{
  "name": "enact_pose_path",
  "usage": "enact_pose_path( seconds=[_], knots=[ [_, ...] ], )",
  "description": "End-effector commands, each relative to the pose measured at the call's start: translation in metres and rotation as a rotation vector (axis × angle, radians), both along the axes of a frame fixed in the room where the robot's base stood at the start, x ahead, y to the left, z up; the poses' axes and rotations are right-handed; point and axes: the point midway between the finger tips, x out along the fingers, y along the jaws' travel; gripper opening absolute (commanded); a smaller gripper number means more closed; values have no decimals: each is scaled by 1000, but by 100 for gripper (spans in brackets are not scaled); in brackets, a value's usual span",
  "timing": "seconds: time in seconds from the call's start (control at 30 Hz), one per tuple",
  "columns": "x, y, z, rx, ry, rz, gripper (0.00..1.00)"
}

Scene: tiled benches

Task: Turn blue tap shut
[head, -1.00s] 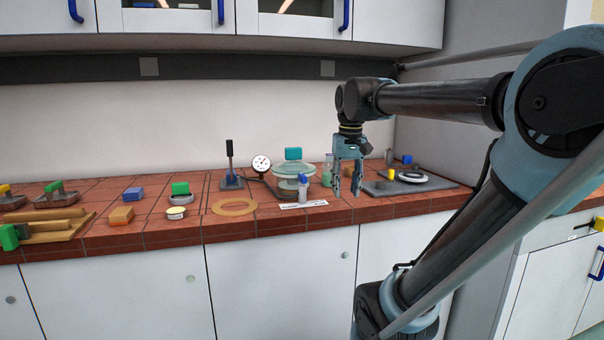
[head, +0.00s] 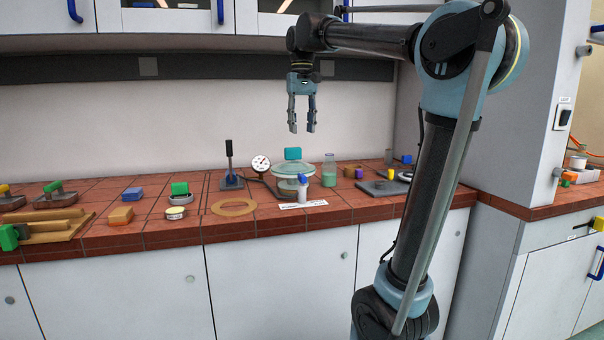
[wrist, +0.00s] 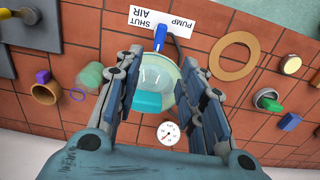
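The blue tap (head: 303,178) is a small blue handle at the front of a lidded glass vessel (head: 285,171) with a teal block on top. In the wrist view, the blue tap (wrist: 160,37) lies against a white label (wrist: 180,24) reading "SHUT", "PUMP" and "AIR". Which word the handle is set to is hard to tell. My gripper (head: 302,130) hangs with its fingers pointing down, above the vessel and clear of it. In the wrist view, my gripper (wrist: 160,68) is open and empty, with the vessel's lid showing between its fingers.
A round gauge (head: 261,163) and a black lever stand (head: 230,170) are left of the vessel. A green-filled bottle (head: 329,172) stands close on its right, with a grey plate (head: 383,188) farther right. A tan ring (head: 234,207) lies at front left. Cabinets hang above.

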Motion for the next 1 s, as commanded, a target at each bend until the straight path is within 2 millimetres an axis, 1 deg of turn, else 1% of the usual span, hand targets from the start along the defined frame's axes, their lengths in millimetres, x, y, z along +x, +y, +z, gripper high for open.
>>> enact_pose_path(
  seconds=[0.03, 0.1, 0.5, 0.7, 0.9, 1.0],
  knots=[
    [0, 0, -9, 0, 0, 0, 37],
    [0, 0, -22, 0, 0, 0, 37],
    [0, -1, -93, 0, 0, 0, 37],
    [0, -1, -124, 0, 0, 0, 37],
    [0, 0, -145, 0, 0, 0, 37],
    [0, -1, -149, 0, 0, 0, 37]
  ],
)
